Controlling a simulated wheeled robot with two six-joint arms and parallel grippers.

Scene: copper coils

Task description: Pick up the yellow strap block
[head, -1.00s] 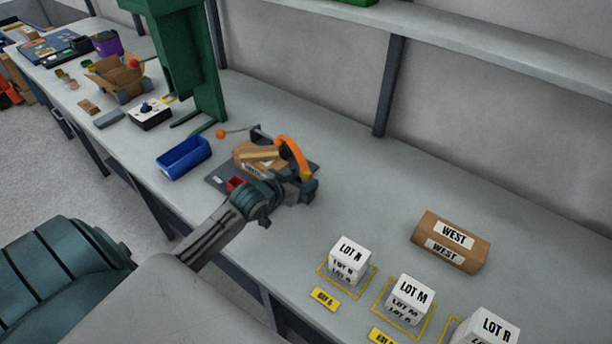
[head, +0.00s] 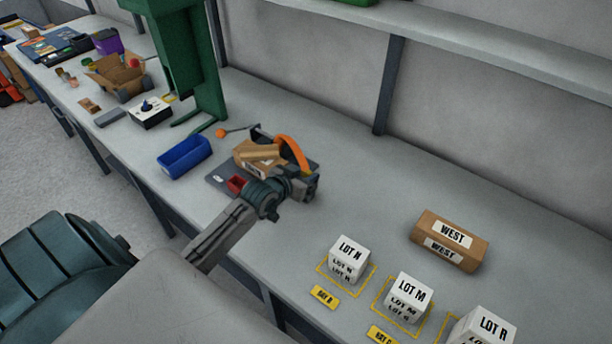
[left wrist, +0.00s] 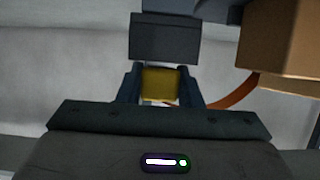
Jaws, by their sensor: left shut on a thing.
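The yellow strap block (left wrist: 160,85) shows in the left wrist view between the two fingers of my left gripper (left wrist: 163,88). The fingers are shut on it from both sides. In the head view my left gripper (head: 306,184) is at the right side of a small grey stand, by the lower end of an orange strap (head: 293,151). The block is hidden there by the gripper. The strap arches beside a brown carton (head: 248,164) on the stand. The strap also shows in the left wrist view (left wrist: 238,93). My right gripper is not in view.
A blue bin (head: 184,155) stands left of the stand, with a green column (head: 205,80) behind. A brown WEST box (head: 449,241) and white lot cubes (head: 349,258) are to the right. The bench between stand and WEST box is clear.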

